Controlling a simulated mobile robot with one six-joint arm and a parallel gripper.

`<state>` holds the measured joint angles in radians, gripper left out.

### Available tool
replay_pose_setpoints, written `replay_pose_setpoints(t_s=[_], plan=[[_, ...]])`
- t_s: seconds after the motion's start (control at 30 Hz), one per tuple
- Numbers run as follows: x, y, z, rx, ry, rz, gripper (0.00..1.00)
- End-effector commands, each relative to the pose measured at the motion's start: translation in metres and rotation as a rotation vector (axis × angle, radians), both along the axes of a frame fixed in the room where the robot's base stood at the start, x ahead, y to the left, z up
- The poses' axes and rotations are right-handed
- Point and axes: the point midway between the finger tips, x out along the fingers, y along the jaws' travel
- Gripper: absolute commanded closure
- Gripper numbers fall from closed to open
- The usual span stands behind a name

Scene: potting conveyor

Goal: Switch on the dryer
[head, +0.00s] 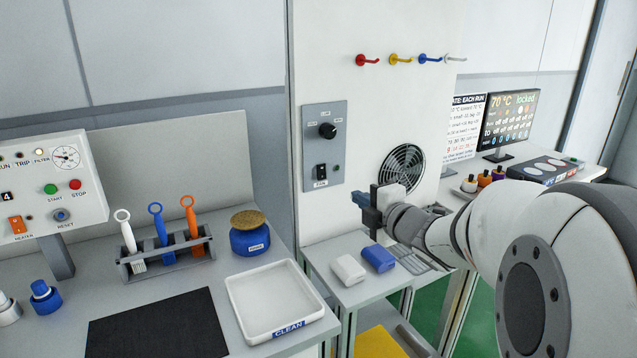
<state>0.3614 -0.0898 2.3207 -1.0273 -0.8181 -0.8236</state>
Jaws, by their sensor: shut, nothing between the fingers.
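A white control box (55,185) stands at the far left, cut by the picture edge. It has RUN, TRIP and FILTER lamps, a round gauge (66,157), a green START button (50,189), a red STOP button (75,185), a blue RESET knob (61,215) and an orange HEATER switch (16,225). A grey wall panel (325,147) carries a black dial (327,131) and a black rocker switch (320,172). No label reading dryer is legible. My gripper (357,198) is shut and empty, right of and below the wall panel, apart from both panels.
On the left bench are a brush rack (167,258), a blue jar (250,240), a white CLEAN tray (274,303) and a black mat (158,325). White and blue blocks (378,258) lie below my gripper. A round fan grille (402,168) and coloured hooks (400,58) are on the wall.

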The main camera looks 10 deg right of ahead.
Motion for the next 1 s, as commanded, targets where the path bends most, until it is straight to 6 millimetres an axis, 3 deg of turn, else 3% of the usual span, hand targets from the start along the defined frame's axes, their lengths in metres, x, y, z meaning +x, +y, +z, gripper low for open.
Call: replay_pose_setpoints(t_s=[0.27,0.7,1.0], plan=[[0.018,0.006,-0.003,0.002,0.003,0.001,1.00],[0.103,0.033,-0.013,0.002,0.003,-0.001,1.00],[0.130,0.042,-0.017,0.001,0.001,-0.003,1.00]])
